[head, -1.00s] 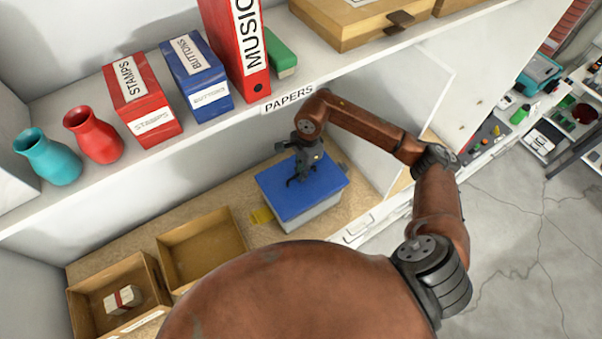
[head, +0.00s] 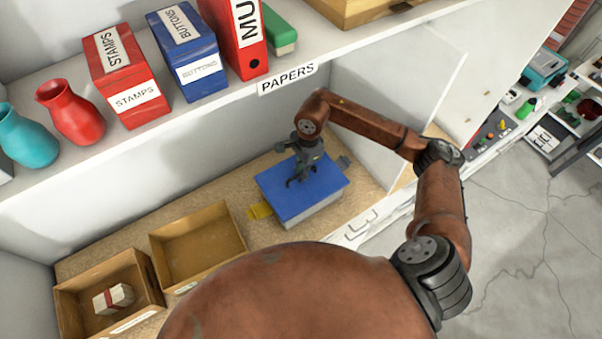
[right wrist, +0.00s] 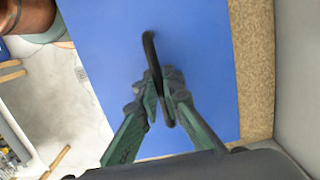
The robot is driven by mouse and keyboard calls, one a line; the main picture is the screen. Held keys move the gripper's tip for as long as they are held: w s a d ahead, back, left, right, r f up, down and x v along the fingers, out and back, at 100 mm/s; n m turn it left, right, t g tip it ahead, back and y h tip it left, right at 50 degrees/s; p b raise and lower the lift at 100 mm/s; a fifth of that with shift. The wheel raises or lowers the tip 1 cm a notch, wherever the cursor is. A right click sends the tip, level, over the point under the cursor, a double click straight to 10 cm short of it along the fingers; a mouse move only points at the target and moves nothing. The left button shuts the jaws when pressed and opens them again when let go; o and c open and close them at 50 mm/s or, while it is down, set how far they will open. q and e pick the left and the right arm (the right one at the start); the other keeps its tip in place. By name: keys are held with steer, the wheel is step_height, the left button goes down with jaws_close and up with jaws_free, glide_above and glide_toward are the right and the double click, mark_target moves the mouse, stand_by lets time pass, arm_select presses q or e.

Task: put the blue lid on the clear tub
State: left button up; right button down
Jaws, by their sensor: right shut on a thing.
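The blue lid (head: 310,197) is a flat panel with a dark loop handle (right wrist: 152,60) on top. It lies over the clear tub (head: 318,215), whose pale side shows below the lid's front edge. I cannot tell whether the lid is fully seated. My right gripper (head: 297,181) is above the lid. In the right wrist view its fingers (right wrist: 164,100) are shut on the lid's handle. A yellow tab (head: 261,211) sticks out at the tub's left and a grey tab (head: 344,162) at its right. My left gripper is not in view.
Two open cardboard boxes (head: 197,248) stand left of the tub; the far-left one holds a small banded bundle (head: 113,298). A shelf with red and blue boxes (head: 125,80) and vases (head: 70,113) hangs above. A white panel (head: 425,75) stands to the right.

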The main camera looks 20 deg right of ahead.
steer(key=shift+f+b, duration=0.3)
steer(key=shift+f, duration=0.1)
steer(key=c, duration=2)
jaws_free()
steer(key=r, duration=0.5)
steer(key=d+r, duration=0.1)
steer(key=r, duration=0.1)
steer(key=shift+r, duration=0.25)
